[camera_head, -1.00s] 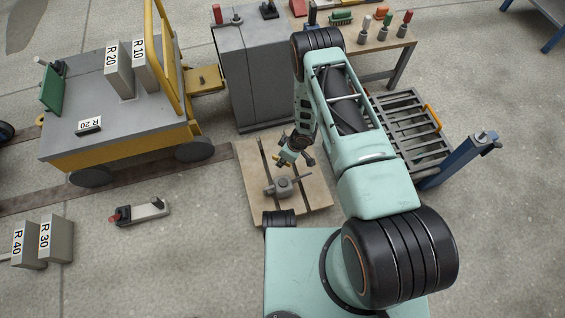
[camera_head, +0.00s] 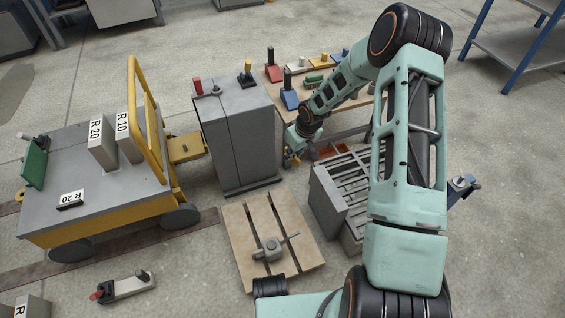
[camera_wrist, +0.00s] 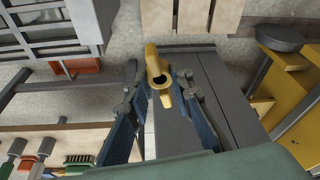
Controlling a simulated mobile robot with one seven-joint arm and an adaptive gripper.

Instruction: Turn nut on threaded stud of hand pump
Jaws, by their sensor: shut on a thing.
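My gripper (camera_wrist: 163,88) is shut on a yellow piece (camera_wrist: 156,62) with a round hole in it, seen between the blue-grey fingers in the wrist view. In the head view my gripper (camera_head: 290,156) hangs between the grey cabinet and the slatted crate, with a speck of yellow at its tip. The grey hand pump (camera_head: 268,250) sits on the wooden pallet (camera_head: 240,222), its handle pointing up and right. My gripper is well apart from the pump. The pump's stud is too small to make out.
A grey cabinet (camera_head: 240,140) stands left of my gripper, close by. A slatted grey crate (camera_head: 350,183) stands to its right. A workbench (camera_head: 268,93) with several coloured tools lies behind. A yellow cart (camera_head: 110,208) is at left.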

